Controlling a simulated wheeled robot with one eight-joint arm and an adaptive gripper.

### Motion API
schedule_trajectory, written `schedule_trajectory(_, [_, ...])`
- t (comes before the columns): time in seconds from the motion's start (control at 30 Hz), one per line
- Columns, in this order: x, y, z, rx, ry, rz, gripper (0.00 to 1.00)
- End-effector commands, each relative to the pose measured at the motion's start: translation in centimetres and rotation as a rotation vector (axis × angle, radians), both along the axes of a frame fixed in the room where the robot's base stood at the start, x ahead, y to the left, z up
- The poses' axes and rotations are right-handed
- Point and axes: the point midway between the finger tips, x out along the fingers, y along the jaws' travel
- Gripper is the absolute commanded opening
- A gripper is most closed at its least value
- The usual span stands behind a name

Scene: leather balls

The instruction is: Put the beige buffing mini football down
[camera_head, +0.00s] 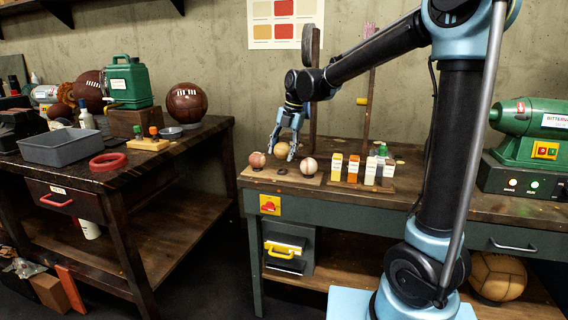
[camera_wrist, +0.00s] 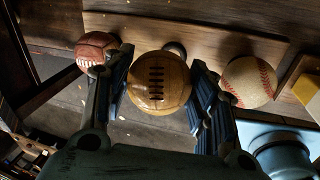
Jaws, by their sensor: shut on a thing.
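The beige mini football (camera_head: 282,151) is tan with dark laces. In the wrist view the ball (camera_wrist: 159,82) sits between both fingers of my gripper (camera_wrist: 160,90), which is shut on it. In the head view my gripper (camera_head: 287,148) points down and holds the ball over a wooden board (camera_head: 257,173) on the right bench. The ball appears a little above a dark ring (camera_head: 282,171) on the board. A small reddish-brown ball (camera_head: 257,160) rests to its left, and a white baseball with red stitching (camera_head: 309,166) rests to its right.
Small yellow, orange and white boxes (camera_head: 353,168) stand on another board to the right. A wooden post (camera_head: 313,110) rises behind the balls. A green grinder (camera_head: 533,130) stands at the far right. A left bench (camera_head: 150,158) holds a grey bin (camera_head: 60,148).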

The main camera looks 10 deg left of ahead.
Motion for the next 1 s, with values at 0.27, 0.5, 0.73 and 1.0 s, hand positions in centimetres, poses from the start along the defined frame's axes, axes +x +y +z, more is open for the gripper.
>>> schedule_trajectory(0.27, [0.0, 0.0, -2.4, 0.000, 0.000, 0.000, 0.32])
schedule_trajectory(0.5, [0.0, 0.0, -4.4, 0.000, 0.000, 0.000, 0.32])
schedule_trajectory(0.73, [0.0, 0.0, -4.5, 0.000, 0.000, 0.000, 0.32])
schedule_trajectory(1.0, [0.0, 0.0, -4.7, 0.000, 0.000, 0.000, 0.72])
